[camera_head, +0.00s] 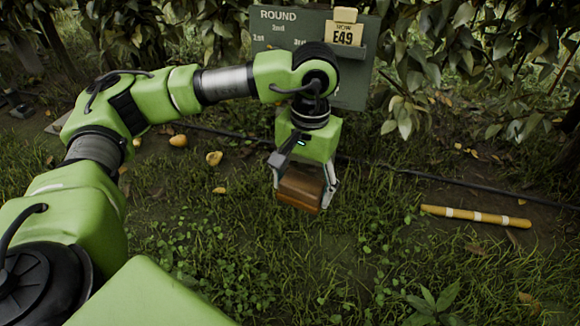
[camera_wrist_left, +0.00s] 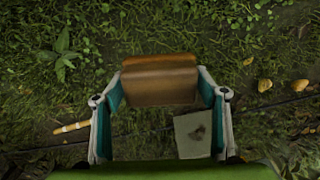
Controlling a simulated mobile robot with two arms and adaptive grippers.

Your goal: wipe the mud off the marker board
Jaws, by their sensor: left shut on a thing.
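My left gripper (camera_head: 305,185) is shut on a brown block (camera_head: 300,192) with a lighter orange-brown strip along one edge. It holds the block above the grass, pointing down. The block also shows between the fingers in the left wrist view (camera_wrist_left: 160,82). A flat pale grey panel (camera_wrist_left: 188,142) with a dark smudge like mud shows below the block there, partly covered by a finger; it looks like the marker board. The head view does not show it clearly, with my arm and gripper in front. My right gripper is not in view.
A yellow stick with white bands (camera_head: 475,216) lies on the grass at right. Several yellow pears (camera_head: 214,158) lie at left. A dark hose (camera_head: 450,181) crosses behind.

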